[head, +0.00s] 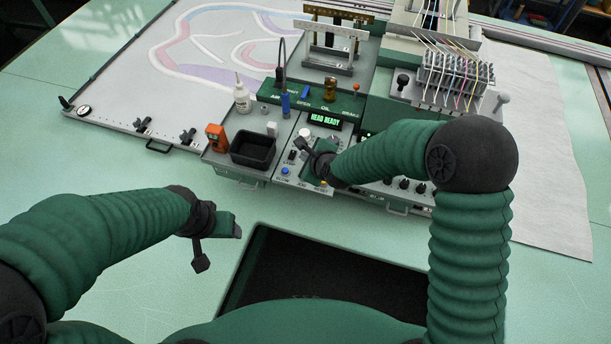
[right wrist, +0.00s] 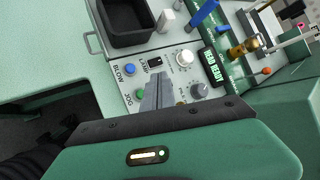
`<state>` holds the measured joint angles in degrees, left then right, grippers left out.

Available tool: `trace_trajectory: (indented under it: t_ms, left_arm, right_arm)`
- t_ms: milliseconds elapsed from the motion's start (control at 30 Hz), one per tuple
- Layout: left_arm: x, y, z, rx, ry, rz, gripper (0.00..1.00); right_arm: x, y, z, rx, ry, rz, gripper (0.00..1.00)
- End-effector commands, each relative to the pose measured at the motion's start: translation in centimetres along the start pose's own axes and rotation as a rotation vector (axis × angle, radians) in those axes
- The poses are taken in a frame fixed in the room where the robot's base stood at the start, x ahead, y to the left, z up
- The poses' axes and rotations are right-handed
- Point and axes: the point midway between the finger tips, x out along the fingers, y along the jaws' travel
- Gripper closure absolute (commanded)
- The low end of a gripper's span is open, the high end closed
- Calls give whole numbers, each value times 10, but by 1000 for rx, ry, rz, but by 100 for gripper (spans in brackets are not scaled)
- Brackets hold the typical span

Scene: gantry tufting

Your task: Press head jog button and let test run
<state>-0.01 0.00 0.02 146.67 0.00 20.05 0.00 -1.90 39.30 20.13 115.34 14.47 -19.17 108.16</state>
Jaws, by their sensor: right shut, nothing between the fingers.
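The grey control panel (right wrist: 170,75) lies under my right gripper (right wrist: 158,100). Its green button (right wrist: 140,94), beside the JOG label, shows just left of my fingertips in the right wrist view. The shut, empty fingers overlap the panel there; I cannot tell whether they touch the button. The lit display (head: 325,121) reads HEAD READY. In the head view my right gripper (head: 304,149) is over the panel and the jog button is not clearly seen. My left gripper (head: 238,230) hangs over the pale green table, away from the panel; its jaw state is unclear.
A blue BLOW button (right wrist: 130,69), a white knob (right wrist: 184,58) and a grey knob (right wrist: 200,90) sit near the fingers. A black bin (head: 254,150), an orange device (head: 216,138) and a white bottle (head: 242,95) stand left. A dark opening (head: 310,275) is in front.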

Motion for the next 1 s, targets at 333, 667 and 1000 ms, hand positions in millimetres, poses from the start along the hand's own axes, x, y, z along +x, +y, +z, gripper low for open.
trace_trajectory:
  t_ms: [333, 667, 1000]
  left_arm:
    - [44, 0, 10, -1, -1, 0, 34]
    - [47, 0, 11, 0, 0, 0, 34]
    - [47, 0, 11, -1, 0, 0, 34]
  right_arm:
    - [38, 27, -33, 3, -2, 1, 100]
    - [42, 31, -33, 1, -2, 0, 100]
    - [42, 31, -33, 0, -2, 0, 100]
